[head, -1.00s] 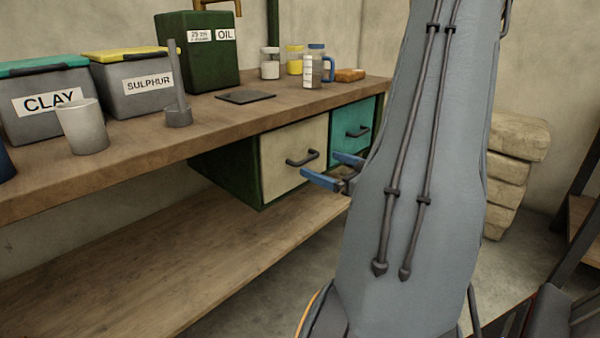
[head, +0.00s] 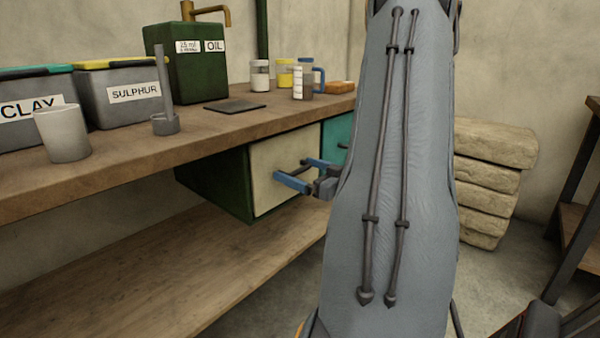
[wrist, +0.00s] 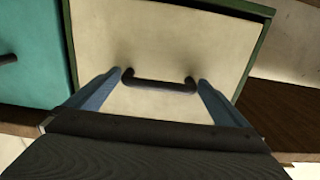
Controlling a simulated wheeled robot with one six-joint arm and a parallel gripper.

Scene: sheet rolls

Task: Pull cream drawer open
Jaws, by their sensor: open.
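The cream drawer (head: 284,160) is shut in the green cabinet under the bench. Its front also fills the middle of the wrist view (wrist: 170,45). Its dark bar handle (wrist: 160,84) lies between my two blue fingertips in the wrist view, one at each end of the bar. My gripper (head: 305,174) is open in front of the drawer. It also shows in the wrist view (wrist: 160,78). In the head view my fingers hide most of the handle. I cannot tell whether they touch it.
A teal drawer (head: 337,137) sits right of the cream one, partly hidden by my arm. The wooden bench top (head: 120,165) overhangs the drawers and holds bins, a cup and jars. A lower shelf (head: 170,285) runs below. Stacked sacks (head: 490,185) stand at right.

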